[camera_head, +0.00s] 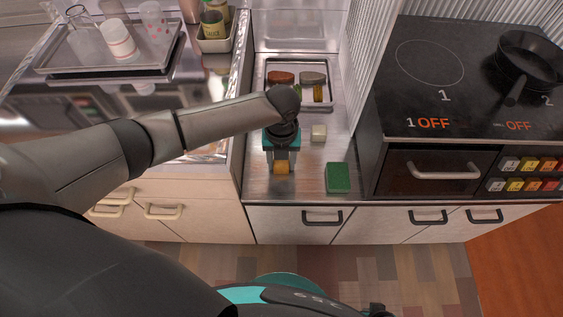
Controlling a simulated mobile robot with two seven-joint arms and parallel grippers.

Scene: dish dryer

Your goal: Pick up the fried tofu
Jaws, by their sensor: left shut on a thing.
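A small orange-tan block, which looks like the fried tofu (282,168), is at the front left of the metal counter. My left gripper (282,163) points down over it and is shut on it. The gripper and wrist hide the upper part of the block. I cannot tell whether the block touches the counter or is lifted. My right gripper does not show in the head view.
A pale cube (319,132) and a green block (338,178) lie to the right of the gripper. A tray (327,103) with food stands behind.

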